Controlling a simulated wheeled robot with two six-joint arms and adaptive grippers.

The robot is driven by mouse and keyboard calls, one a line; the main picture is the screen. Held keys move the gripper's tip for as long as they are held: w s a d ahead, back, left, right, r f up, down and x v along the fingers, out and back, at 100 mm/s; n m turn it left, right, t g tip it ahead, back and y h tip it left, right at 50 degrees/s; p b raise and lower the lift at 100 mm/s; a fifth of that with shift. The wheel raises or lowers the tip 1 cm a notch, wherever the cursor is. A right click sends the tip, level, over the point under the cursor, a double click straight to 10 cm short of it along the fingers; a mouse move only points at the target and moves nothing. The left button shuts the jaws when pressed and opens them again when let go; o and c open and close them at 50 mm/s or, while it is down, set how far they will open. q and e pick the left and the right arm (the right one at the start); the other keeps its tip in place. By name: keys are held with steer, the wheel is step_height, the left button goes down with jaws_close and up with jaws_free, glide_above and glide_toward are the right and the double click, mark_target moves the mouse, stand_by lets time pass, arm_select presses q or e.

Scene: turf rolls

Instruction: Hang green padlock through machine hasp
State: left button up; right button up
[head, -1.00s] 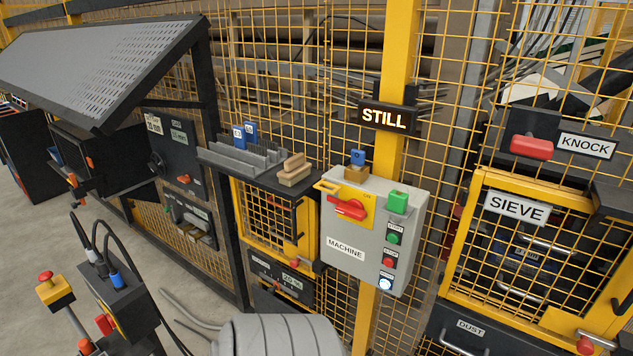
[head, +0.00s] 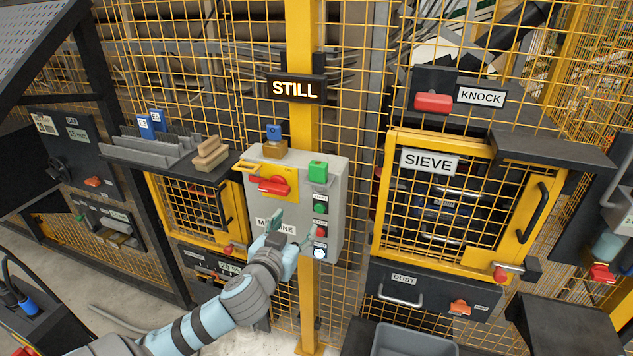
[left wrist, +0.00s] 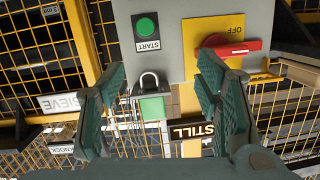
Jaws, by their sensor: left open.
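The green padlock (head: 318,168) is at the upper right of the grey machine box (head: 333,225), above the green start button. In the left wrist view, which looks upside down, the green padlock (left wrist: 152,105) shows its shackle toward the start button. A yellow plate (head: 270,183) on the box carries a red switch handle (head: 274,186), and a yellow tab, apparently the hasp (head: 246,166), sticks out at its left. My left gripper (head: 291,228) is open and empty in front of the box's lower part, apart from the padlock. My right gripper is out of view.
A dark shelf (head: 125,152) with wooden pieces (head: 211,154) is left. The sieve cage (head: 455,205) is right. A lit STILL sign (head: 296,89) hangs above.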

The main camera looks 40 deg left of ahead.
mark_target(317, 174)
arm_select(q)
steer(key=s+d+r+t, duration=0.2)
steer(key=d+r, duration=0.1)
steer(key=r, duration=0.6)
steer(key=shift+n, duration=0.3)
steer(key=p+x, duration=0.1)
steer(key=x, duration=1.3)
steer(key=shift+f+p, duration=0.15)
steer(key=shift+p, duration=0.2)
steer(key=shift+w+a+f, duration=0.1)
steer(key=shift+w+f, duration=0.05)
steer(key=c, duration=1.3)
